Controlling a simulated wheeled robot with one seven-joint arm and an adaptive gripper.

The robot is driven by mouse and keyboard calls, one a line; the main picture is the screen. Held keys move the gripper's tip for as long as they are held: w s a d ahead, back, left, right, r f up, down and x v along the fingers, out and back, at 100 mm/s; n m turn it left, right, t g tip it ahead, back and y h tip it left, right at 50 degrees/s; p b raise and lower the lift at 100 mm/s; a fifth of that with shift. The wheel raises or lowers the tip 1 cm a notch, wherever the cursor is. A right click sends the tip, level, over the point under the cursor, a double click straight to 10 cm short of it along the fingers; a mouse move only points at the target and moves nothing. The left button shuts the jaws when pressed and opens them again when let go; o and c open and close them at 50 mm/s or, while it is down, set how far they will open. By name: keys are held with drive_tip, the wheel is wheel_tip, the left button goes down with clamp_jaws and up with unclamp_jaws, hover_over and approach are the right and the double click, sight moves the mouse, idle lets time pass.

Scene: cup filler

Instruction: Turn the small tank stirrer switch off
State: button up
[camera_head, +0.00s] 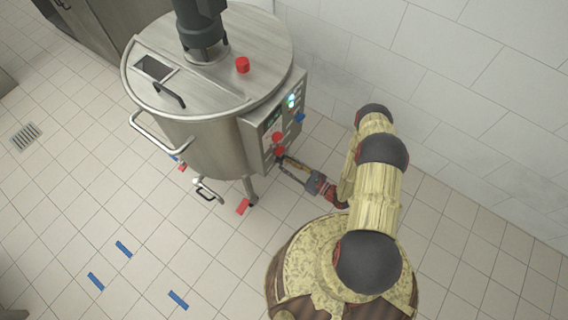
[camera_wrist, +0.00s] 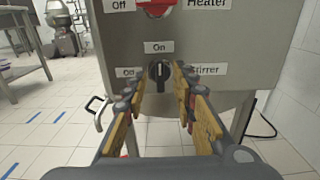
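The stirrer switch (camera_wrist: 159,71) is a dark rotary knob on the steel control panel in the wrist view. It has an "On" label (camera_wrist: 158,47) above it, an "Off" label (camera_wrist: 128,72) to its left and a "Stirrer" label (camera_wrist: 206,70) to its right. Its pointer looks upright, towards "On". My gripper (camera_wrist: 160,84) is open and empty. Its two fingers stand on either side of the knob; I cannot tell whether they touch it. In the head view my gripper (camera_head: 283,162) is at the low end of the control box on the small tank (camera_head: 205,140).
A red heater knob (camera_wrist: 155,9) sits just above the stirrer labels. The control box (camera_head: 272,135) also carries lit buttons. A tiled wall (camera_head: 450,120) stands behind my arm. Open floor lies in front.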

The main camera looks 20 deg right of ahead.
drive_tip(key=shift+x, duration=1.05)
drive_tip(key=shift+c, duration=0.8)
clamp_jaws()
